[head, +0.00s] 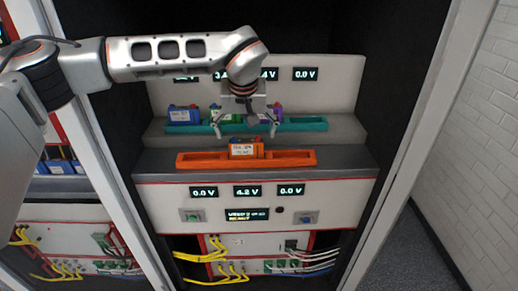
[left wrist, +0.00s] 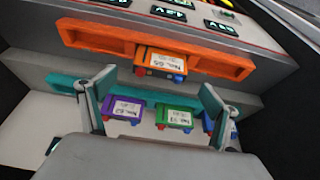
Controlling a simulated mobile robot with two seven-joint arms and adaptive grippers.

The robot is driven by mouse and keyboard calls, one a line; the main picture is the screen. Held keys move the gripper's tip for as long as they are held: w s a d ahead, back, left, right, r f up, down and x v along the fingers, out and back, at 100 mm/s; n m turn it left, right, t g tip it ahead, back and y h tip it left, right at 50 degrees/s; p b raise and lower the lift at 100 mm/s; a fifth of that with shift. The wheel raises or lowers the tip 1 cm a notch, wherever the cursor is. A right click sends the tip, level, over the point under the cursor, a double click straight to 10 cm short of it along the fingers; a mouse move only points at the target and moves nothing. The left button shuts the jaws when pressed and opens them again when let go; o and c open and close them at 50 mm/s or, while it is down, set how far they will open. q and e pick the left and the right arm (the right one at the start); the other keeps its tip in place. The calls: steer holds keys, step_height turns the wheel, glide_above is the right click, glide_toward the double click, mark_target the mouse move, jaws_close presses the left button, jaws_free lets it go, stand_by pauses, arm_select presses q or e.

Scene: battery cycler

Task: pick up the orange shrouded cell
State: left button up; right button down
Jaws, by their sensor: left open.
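The orange shrouded cell (head: 243,150) sits in the middle of the orange rack (head: 196,160) on the front ledge, a white label on its face. In the left wrist view the orange cell (left wrist: 161,61) is on the orange rack (left wrist: 100,38) at the top, its label and red and blue ends showing. My left gripper (head: 245,131) hangs above and behind the orange cell, fingers spread and empty. In the left wrist view the left gripper (left wrist: 155,98) has its fingers apart, with the orange cell beyond the tips. My right gripper is not in view.
Behind, on a raised step, a teal rack (head: 310,124) holds a blue cell (head: 180,115), a green cell (left wrist: 175,117) and a purple cell (left wrist: 123,108), close to my fingers. Cabinet walls stand on both sides. A front panel (head: 340,195) with displays lies below the ledge.

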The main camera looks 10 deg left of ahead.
mark_target(246, 142)
arm_select(q)
steer(key=x, duration=0.7)
steer(key=shift+s+f, duration=0.15)
steer(key=shift+f, duration=0.25)
steer(key=shift+c, duration=0.4)
steer(key=shift+r, duration=0.1)
steer(key=c, duration=1.6)
steer(key=shift+o, duration=0.2)
